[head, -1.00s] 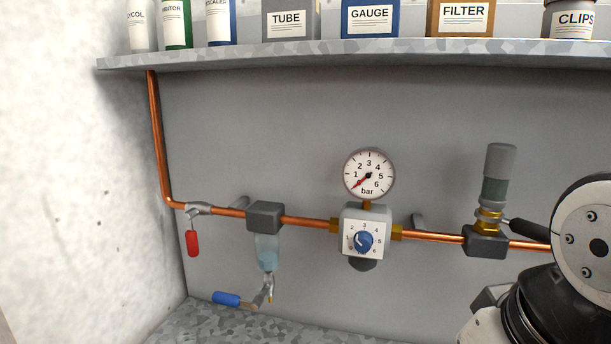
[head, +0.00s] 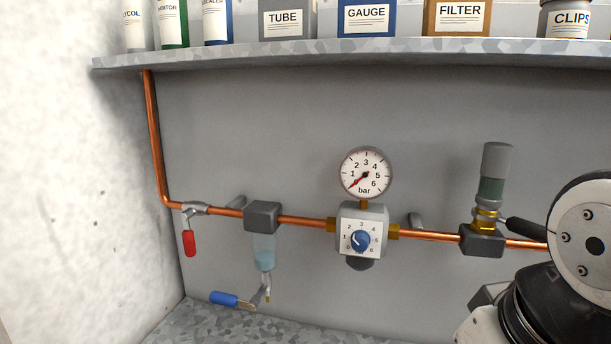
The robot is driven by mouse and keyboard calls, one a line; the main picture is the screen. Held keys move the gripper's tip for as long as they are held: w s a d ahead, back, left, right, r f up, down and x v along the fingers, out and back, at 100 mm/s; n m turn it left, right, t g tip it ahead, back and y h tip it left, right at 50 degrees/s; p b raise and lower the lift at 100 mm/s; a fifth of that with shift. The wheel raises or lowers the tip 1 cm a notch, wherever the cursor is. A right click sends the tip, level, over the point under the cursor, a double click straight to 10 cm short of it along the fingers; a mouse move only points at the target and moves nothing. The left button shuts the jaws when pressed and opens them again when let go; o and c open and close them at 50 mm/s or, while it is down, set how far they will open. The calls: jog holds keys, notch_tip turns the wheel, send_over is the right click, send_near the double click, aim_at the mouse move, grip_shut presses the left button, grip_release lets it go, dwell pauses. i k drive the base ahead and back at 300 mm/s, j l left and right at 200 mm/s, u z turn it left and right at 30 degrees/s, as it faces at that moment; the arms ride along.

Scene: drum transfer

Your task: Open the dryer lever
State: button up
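The dryer appears to be the upright cylinder (head: 494,175) with a grey top and dark green band, at the right of the head view. It stands on a brass fitting (head: 486,219) above a dark grey block (head: 482,240) on the copper pipe. A black lever handle (head: 526,229) runs from the fitting to the right and slightly down. Its far end is hidden behind my arm. My arm's white and black links fill the lower right corner. My gripper is not visible in this view.
A red-handled valve (head: 190,243) hangs at the left of the pipe. A blue-handled drain (head: 224,298) sits below a clear bowl (head: 264,252). A regulator (head: 361,235) carries a gauge (head: 367,172) reading near zero. A shelf (head: 330,55) with containers overhangs the pipe.

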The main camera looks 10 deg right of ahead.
aim_at(529, 229)
jog(key=z, duration=0.7)
